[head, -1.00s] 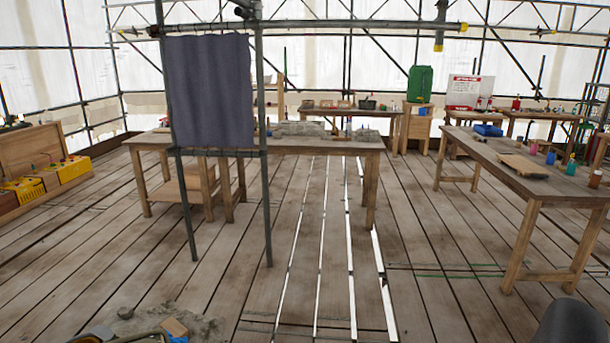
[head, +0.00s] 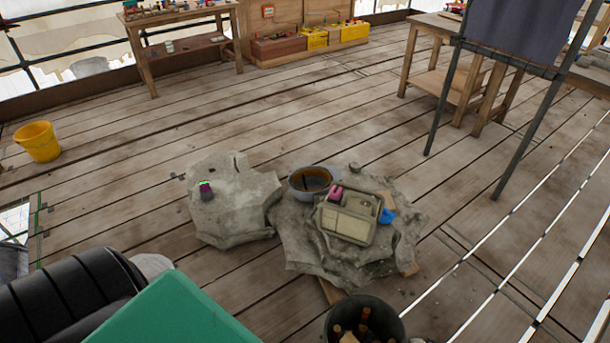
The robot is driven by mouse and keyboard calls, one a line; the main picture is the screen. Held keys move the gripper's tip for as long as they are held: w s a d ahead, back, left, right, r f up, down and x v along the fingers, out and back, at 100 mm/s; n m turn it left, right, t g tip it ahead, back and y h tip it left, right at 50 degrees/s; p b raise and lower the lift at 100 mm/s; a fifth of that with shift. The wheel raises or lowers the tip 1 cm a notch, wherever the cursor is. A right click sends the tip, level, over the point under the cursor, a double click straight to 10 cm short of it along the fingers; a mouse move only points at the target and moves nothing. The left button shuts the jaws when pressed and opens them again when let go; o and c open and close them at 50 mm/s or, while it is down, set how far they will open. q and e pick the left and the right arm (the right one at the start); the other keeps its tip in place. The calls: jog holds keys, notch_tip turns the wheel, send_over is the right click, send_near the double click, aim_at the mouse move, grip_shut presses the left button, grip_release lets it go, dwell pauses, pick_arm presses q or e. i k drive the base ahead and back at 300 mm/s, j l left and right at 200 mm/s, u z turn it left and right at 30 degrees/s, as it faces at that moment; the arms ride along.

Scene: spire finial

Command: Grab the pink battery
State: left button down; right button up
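A small pink block (head: 337,192) lies on top of a beige case (head: 346,222), at its upper left corner; it may be the pink battery. The case sits on a grey stone slab (head: 293,243) on the floor. A second small object (head: 205,189), dark with pink and green on it, stands on another stone slab (head: 236,214) to the left; it is too small to tell what it is. Neither of my grippers shows in the head view.
A grey bowl (head: 311,181) and a blue item (head: 387,216) flank the case. A dark bucket (head: 363,322) stands in front. A green block (head: 170,312) fills the lower left. A yellow bucket (head: 38,141) stands far left. Plank floor behind the slabs is clear.

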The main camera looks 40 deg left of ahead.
aim_at(336, 193)
jog(key=j+u, duration=0.1)
jog(key=u, duration=0.8)
jog(key=z, duration=0.1)
